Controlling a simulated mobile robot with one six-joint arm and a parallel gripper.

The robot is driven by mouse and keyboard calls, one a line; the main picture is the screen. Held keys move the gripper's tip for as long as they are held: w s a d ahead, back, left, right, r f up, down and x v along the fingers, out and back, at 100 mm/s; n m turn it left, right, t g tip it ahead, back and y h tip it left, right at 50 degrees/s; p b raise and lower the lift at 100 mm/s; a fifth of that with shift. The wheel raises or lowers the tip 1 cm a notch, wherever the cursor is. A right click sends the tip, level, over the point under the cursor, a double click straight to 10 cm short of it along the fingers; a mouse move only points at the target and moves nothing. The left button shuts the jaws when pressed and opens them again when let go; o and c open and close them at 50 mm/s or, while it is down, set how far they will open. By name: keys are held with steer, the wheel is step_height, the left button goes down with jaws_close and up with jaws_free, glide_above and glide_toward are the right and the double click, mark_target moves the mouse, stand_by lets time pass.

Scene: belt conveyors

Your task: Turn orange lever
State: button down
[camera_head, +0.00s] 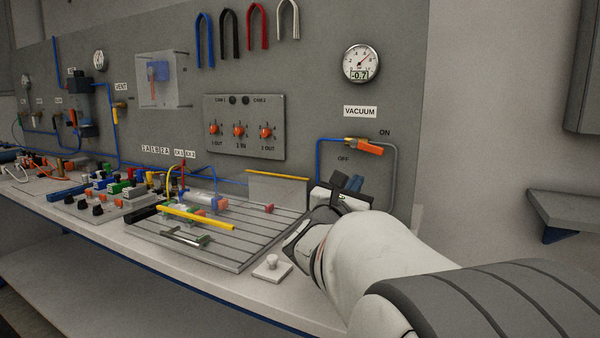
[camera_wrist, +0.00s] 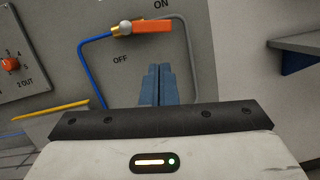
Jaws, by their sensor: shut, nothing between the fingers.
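The orange lever (camera_head: 370,151) sits on a brass valve (camera_head: 350,141) on the grey wall panel, below the VACUUM label. It points right and slightly down in the head view, between the words ON and OFF. In the wrist view the lever (camera_wrist: 152,26) lies level, pointing right from the valve (camera_wrist: 122,29). My gripper (camera_head: 354,184) is below the lever, at the end of my white arm. Its blue fingers (camera_wrist: 157,80) are together and empty in the wrist view, pointing up at the panel below the lever, apart from it.
A blue tube (camera_head: 318,160) and a grey tube (camera_head: 395,175) run down from the valve. A grooved plate (camera_head: 270,230) with parts lies on the bench at left. A grey shelf (camera_head: 565,205) juts out at right. A gauge (camera_head: 361,63) hangs above.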

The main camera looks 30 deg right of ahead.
steer(key=shift+m, duration=0.3)
steer(key=x, duration=0.9)
steer(key=shift+w+d+r, duration=0.15)
steer(key=shift+d, duration=0.2)
steer(key=shift+s+d+r+n+t+b, duration=0.15)
steer(key=shift+r+n+t+b, duration=0.15)
steer(key=shift+n+b, duration=0.65)
steer(key=shift+s+d+r+n+t+b, duration=0.1)
steer(key=shift+s+r+n+t+b, duration=0.2)
steer(key=shift+n+b, duration=0.6)
steer(key=b+v, duration=0.5)
steer(key=v, duration=0.5)
steer(key=shift+w+r, duration=0.15)
steer(key=shift+r, duration=0.05)
